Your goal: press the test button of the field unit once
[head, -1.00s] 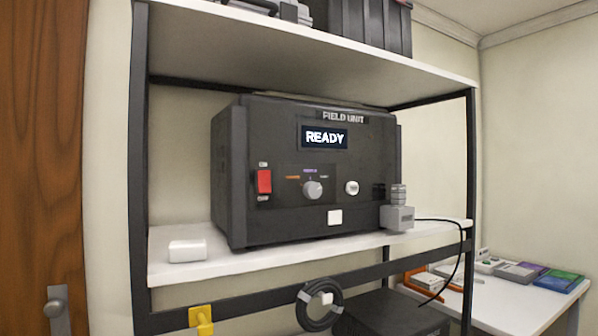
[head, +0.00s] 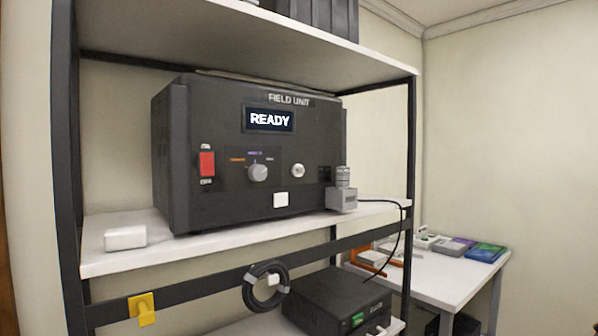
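The field unit (head: 225,200) is a black box on the white middle shelf of a dark-framed rack. Its display (head: 269,120) reads READY. A red rocker switch (head: 207,164) is on the left of its front panel. A grey selector knob (head: 258,172) is in the middle. A round, pale button (head: 298,170) is to the right of the knob; its label is too small to read. A white square (head: 281,199) is low on the front. My gripper is not in view.
A grey block-shaped device (head: 342,199) with a black cable stands at the unit's right front corner. A small white box (head: 125,238) sits on the shelf at left. Below are a yellow hook (head: 142,309), a coiled cable and another black box (head: 335,295). A white table (head: 445,275) stands at right.

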